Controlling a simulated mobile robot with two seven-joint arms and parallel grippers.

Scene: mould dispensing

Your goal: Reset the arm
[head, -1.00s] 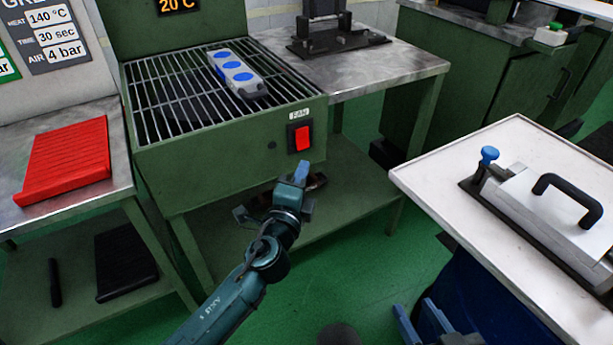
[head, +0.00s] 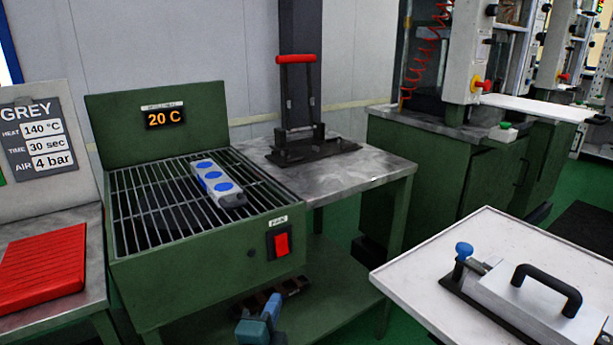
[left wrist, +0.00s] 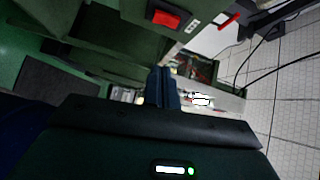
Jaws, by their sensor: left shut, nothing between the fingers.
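My left gripper (head: 262,322) shows at the bottom of the head view, in front of the green cooling station and below its red switch. It is shut and holds nothing. In the left wrist view its shut fingers (left wrist: 162,88) point toward the station's underside, and the red switch (left wrist: 165,18) shows near the top. My right gripper is not in the head view. A grey mould with blue round parts (head: 218,183) lies on the station's metal grille (head: 150,215), apart from my gripper.
A press with a red handle (head: 296,150) stands on the metal table behind. A red ribbed mat (head: 42,268) lies at left. A white table (head: 405,275) at right holds a metal block with a black handle (head: 545,300). A display (head: 164,118) reads 20 C.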

